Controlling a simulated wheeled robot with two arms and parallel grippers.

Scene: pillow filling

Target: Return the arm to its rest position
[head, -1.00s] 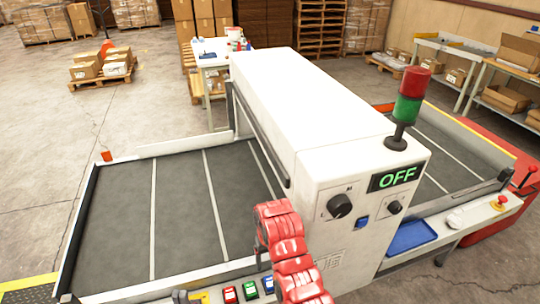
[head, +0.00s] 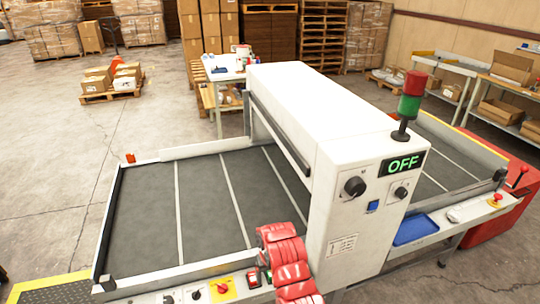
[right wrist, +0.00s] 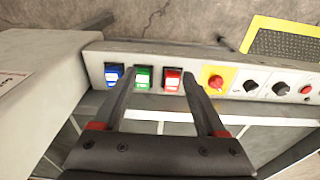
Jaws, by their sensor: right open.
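My right arm (head: 285,262) is red and rises from the bottom edge of the head view, in front of the white machine. Its fingertips cannot be made out there. In the right wrist view my right gripper (right wrist: 157,85) is open, with two dark fingers apart and nothing between them. The fingers point at the control strip, near the green switch (right wrist: 143,78) and red switch (right wrist: 172,80). The blue switch (right wrist: 114,75) is left of the left finger. I cannot tell whether the fingers touch the strip. My left gripper is not in view.
The white machine (head: 290,105) spans a grey conveyor (head: 210,205); its display (head: 403,164) reads OFF. A red and green signal lamp (head: 410,100) stands on top. A blue tray (head: 415,229) lies at the right. Open floor (head: 60,160) lies left of the conveyor.

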